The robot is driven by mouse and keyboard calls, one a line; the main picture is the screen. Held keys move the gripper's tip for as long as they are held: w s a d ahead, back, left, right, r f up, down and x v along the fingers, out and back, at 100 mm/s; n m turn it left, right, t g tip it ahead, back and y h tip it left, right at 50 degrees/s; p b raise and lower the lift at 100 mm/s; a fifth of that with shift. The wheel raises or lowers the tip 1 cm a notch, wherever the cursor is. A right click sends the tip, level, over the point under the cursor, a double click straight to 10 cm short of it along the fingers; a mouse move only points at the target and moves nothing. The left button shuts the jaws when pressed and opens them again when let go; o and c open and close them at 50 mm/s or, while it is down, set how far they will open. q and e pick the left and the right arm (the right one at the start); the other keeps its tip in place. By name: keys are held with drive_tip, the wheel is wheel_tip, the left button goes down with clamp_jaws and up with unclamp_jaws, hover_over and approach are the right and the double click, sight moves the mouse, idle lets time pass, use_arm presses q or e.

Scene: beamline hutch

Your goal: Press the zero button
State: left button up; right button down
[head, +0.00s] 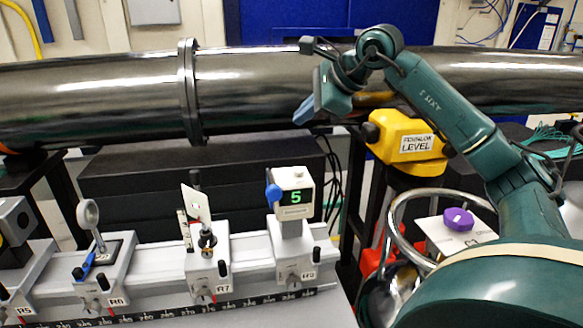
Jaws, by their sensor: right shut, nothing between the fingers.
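A white meter head (295,190) with a green "5" on its dark display stands upright on the carrier labelled R9. A blue knob (272,194) is on its left side. Its top face carries a small detail, too small to identify as the zero button. My right gripper (306,112) is shut and empty. It appears above the meter head in the picture, in front of the dark pipe, and apart from the meter. My left gripper is not in view.
A rail (160,296) carries mounts, including a round lens (88,213) and a white card (195,203). A large dark pipe (100,95) runs behind. A yellow level (408,138) stands right of the meter, and a purple knob (458,219) is at lower right.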

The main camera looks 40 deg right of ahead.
sight(299, 171)
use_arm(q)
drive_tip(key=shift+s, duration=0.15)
use_arm(e)
drive_tip(key=shift+s, duration=0.15)
